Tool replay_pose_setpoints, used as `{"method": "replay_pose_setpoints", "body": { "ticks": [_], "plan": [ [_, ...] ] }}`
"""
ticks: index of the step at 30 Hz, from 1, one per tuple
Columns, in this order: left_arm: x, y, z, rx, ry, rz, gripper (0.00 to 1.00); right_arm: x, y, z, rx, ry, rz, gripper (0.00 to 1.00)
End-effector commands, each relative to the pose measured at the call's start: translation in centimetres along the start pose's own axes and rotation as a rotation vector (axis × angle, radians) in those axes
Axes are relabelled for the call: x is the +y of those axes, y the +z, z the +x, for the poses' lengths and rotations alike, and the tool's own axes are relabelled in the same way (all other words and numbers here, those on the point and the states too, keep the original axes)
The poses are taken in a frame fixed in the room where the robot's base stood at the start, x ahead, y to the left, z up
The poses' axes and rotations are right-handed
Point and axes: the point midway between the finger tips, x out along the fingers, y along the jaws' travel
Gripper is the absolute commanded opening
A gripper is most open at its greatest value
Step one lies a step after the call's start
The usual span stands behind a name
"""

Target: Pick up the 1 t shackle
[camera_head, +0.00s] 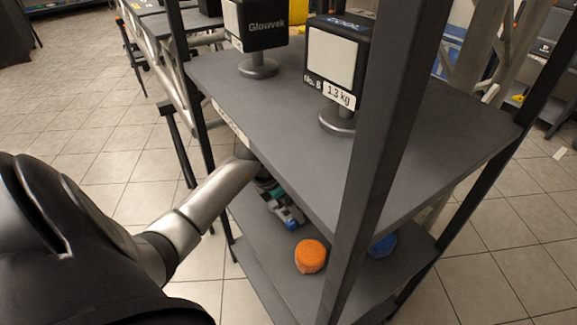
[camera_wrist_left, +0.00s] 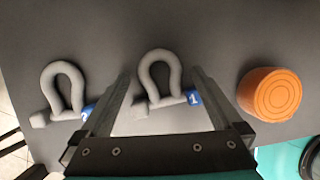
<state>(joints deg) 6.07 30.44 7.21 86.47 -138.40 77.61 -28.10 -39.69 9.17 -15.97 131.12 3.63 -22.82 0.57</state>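The 1 t shackle, a grey bow shackle (camera_wrist_left: 163,76) with a blue "1" tag on its pin, lies on a dark shelf in the left wrist view. A similar grey shackle (camera_wrist_left: 64,86) with a blue "2" tag lies to its left. My left gripper (camera_wrist_left: 163,75) is open, with one finger on each side of the "1" shackle; whether they touch it I cannot tell. In the head view my left gripper (camera_head: 290,213) is partly hidden under the upper shelf, and the shackles cannot be made out. My right gripper is not in view.
An orange roll (camera_wrist_left: 270,94) lies right of the shackles; it also shows in the head view (camera_head: 310,256) on the lower shelf (camera_head: 285,290), near a blue roll (camera_head: 382,246). The upper shelf (camera_head: 270,110) hangs above my gripper. A dark rack post (camera_head: 372,160) stands in front.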

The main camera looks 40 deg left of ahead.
Motion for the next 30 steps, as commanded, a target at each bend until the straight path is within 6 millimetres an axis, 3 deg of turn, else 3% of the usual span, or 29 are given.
{"method": "replay_pose_setpoints", "body": {
  "ticks": [2, 23, 30],
  "plan": [
    [-0.01, 0.01, 0.0, 0.0, 0.0, 0.0, 0.92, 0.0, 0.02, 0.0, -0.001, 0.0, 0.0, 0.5],
    [-0.01, -0.02, 0.0, 0.0, 0.0, 0.0, 0.13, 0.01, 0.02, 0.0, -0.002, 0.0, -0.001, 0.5],
    [0.01, 0.0, -0.02, 0.0, 0.0, 0.0, 0.11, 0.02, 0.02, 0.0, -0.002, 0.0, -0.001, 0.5]
  ]
}}
